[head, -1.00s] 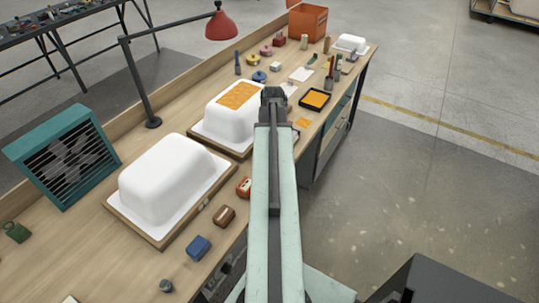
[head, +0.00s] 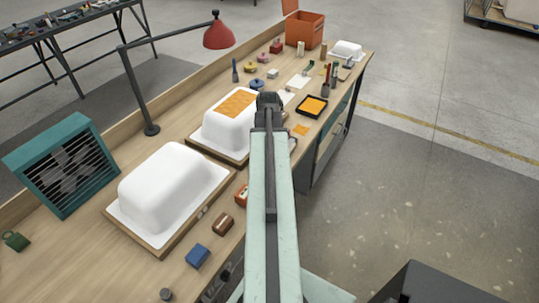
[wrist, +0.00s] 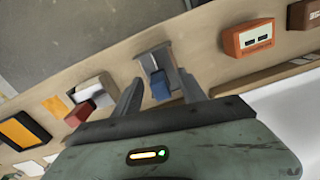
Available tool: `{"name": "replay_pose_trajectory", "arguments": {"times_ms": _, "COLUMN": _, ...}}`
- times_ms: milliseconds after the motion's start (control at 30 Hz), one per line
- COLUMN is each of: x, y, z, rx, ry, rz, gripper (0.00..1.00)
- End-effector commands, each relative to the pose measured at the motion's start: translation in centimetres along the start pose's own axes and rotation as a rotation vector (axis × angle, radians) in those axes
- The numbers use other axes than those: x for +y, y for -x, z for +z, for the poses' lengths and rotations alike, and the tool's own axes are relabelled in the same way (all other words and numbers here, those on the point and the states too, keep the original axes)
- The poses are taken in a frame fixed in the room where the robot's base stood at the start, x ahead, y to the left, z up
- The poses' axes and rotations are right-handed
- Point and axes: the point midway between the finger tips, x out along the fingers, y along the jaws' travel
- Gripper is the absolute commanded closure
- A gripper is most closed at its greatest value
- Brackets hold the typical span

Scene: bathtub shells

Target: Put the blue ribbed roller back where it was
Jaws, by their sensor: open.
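A small blue piece (wrist: 160,88), which looks like the blue ribbed roller, shows between my fingers in the wrist view; its ribs are too blurred to make out. It is against a grey bracket-like part (wrist: 158,62) at the bench edge. My gripper (wrist: 160,92) is open, with one finger on either side of the blue piece; I cannot tell whether they touch it. In the head view my gripper (head: 268,98) is beside the orange-patched white shell (head: 222,132), and my arm hides the roller.
A plain white shell (head: 170,185) lies on a board nearer me. A black tray with orange contents (head: 312,106) is right of my gripper. An orange-red box (wrist: 250,38) and a red-and-white block (wrist: 92,93) are near it. A red lamp (head: 218,36) overhangs the bench.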

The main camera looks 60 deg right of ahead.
Motion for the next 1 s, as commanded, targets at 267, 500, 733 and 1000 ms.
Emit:
{"name": "replay_pose_trajectory", "arguments": {"times_ms": 267, "x": 0.0, "y": 7.0, "z": 0.0, "rx": 0.0, "ry": -0.001, "rz": 0.0, "gripper": 0.52}}
{"name": "replay_pose_trajectory", "arguments": {"times_ms": 500, "x": 0.1, "y": 10.6, "z": 0.1, "rx": 0.0, "ry": -0.002, "rz": 0.0, "gripper": 0.52}}
{"name": "replay_pose_trajectory", "arguments": {"times_ms": 733, "x": 0.1, "y": 10.5, "z": 0.1, "rx": 0.0, "ry": -0.002, "rz": 0.0, "gripper": 0.52}}
{"name": "replay_pose_trajectory", "arguments": {"times_ms": 1000, "x": -3.4, "y": 10.5, "z": -2.8, "rx": 0.0, "ry": 0.018, "rz": -0.001, "gripper": 0.52}}
